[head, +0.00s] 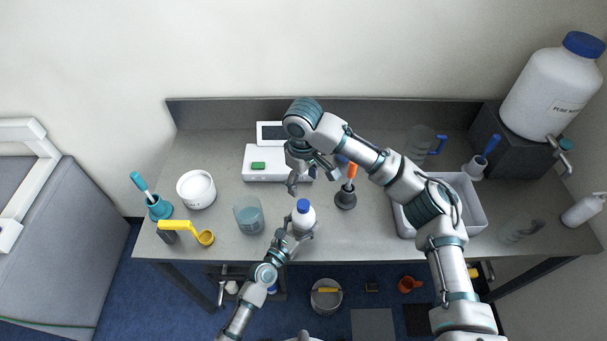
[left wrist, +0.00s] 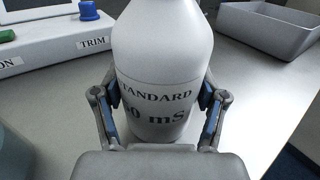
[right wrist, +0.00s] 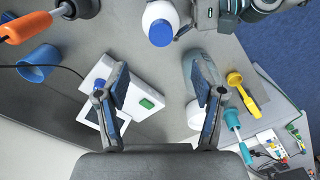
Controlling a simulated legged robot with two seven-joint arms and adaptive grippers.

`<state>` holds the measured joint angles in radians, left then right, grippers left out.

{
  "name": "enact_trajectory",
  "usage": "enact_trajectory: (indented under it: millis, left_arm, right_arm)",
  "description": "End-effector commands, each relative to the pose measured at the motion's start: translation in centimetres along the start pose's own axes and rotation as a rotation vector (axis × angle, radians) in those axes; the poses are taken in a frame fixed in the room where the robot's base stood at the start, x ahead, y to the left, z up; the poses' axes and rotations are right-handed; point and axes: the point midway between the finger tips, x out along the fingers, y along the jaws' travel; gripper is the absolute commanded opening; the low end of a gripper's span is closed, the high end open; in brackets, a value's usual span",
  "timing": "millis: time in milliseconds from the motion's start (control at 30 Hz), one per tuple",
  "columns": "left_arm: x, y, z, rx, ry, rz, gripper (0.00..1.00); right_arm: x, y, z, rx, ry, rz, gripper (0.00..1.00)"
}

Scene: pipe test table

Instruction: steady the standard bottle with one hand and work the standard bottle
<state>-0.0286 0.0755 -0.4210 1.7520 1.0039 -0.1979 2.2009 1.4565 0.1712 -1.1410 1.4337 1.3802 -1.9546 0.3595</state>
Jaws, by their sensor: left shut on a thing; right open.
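The standard bottle (head: 307,222) is white with a blue cap (head: 303,205) and stands upright near the table's front edge. In the left wrist view, its black "STANDARD" lettering (left wrist: 155,95) faces my left gripper (left wrist: 160,103), whose fingers are shut on the bottle's two sides. In the head view, my left gripper (head: 293,228) reaches it from the front. My right gripper (head: 296,181) is open and empty, above the table behind the bottle. In the right wrist view, the blue cap (right wrist: 161,33) lies beyond the open fingers (right wrist: 162,85), apart from them.
A white meter box (head: 256,173) with a green button is behind the bottle. A beaker of bluish liquid (head: 246,219) is left, an orange-handled tool in a dark holder (head: 346,201) right. A white tub (head: 196,189), yellow tool (head: 176,225) and grey tray (head: 476,203) stand farther out.

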Motion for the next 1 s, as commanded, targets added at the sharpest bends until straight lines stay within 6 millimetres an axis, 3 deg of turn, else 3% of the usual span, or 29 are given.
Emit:
enact_trajectory:
  millis: [400,600,800,1000]
  left_arm:
    - [0.0,0.0,-0.1,-0.001,0.003,-0.001,0.30]
    - [0.0,0.0,-0.1,-0.001,0.003,-0.001,0.30]
    - [0.0,0.0,-0.1,-0.001,0.003,-0.001,0.30]
    - [0.0,0.0,-0.1,-0.001,0.002,-0.001,0.30]
  right_arm:
    - [-1.1,0.1,0.0,-1.127,-0.001,0.000,0.68]
    - [-1.5,0.1,0.1,-1.570,0.001,-0.002,0.68]
    - [-1.7,0.2,0.1,-1.804,0.001,-0.002,0.68]
    - [-0.3,0.1,0.1,-1.852,0.001,-0.005,0.68]
